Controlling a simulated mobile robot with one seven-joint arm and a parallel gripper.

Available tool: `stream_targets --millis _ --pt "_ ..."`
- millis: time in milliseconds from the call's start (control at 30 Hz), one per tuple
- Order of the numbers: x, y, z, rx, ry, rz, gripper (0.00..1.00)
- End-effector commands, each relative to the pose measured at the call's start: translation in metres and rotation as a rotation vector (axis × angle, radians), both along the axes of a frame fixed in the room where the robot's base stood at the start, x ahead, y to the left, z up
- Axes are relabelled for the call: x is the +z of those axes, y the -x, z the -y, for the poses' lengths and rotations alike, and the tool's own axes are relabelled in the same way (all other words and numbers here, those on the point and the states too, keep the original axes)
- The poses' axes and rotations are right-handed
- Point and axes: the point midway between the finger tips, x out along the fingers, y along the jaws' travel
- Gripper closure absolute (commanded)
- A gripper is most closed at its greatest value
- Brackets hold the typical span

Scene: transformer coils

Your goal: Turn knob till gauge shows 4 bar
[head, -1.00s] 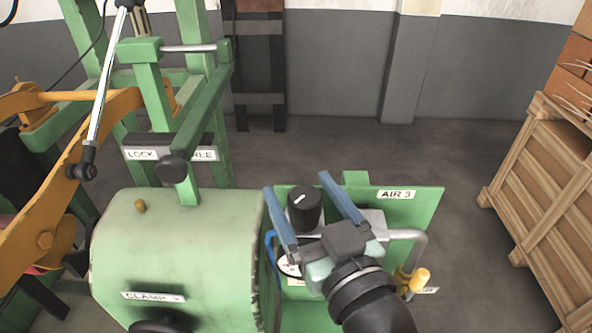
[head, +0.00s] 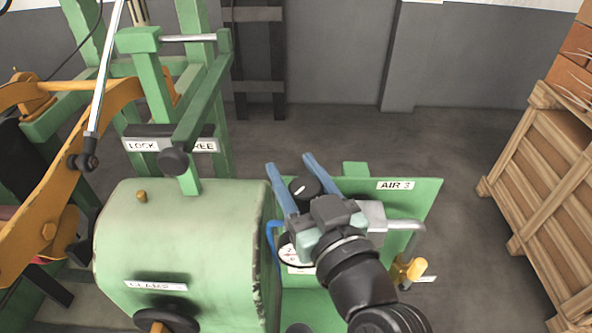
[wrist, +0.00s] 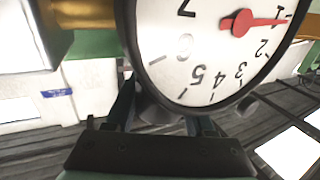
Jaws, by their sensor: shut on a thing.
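The black knob (head: 303,190) with a white pointer line stands on the regulator in front of the green AIR 3 panel (head: 350,192). The white round gauge (wrist: 210,45) fills the top of the wrist view, upside down. Its red needle (wrist: 250,22) points close to the 1 mark. In the head view the gauge (head: 287,252) is mostly hidden by my gripper.
A green CLAMP cylinder (head: 185,235) stands close left of the panel. A grey pipe with a yellow valve handle (head: 417,268) is at the right. A wooden crate (head: 530,165) stands at far right, with clear floor between.

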Motion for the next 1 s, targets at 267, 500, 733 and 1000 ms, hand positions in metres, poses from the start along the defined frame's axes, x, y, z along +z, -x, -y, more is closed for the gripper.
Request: stream_targets --millis 267,500,733,1000 --pt "0.0006 0.0001 0.0005 -0.016 0.001 0.000 1.00" --pt "0.0018 -0.0002 0.0022 -0.090 0.001 0.000 1.00" --pt "0.0018 -0.0010 0.0054 -0.208 0.002 0.001 1.00" --pt "0.0012 -0.0016 0.0098 -0.359 0.000 0.003 1.00"
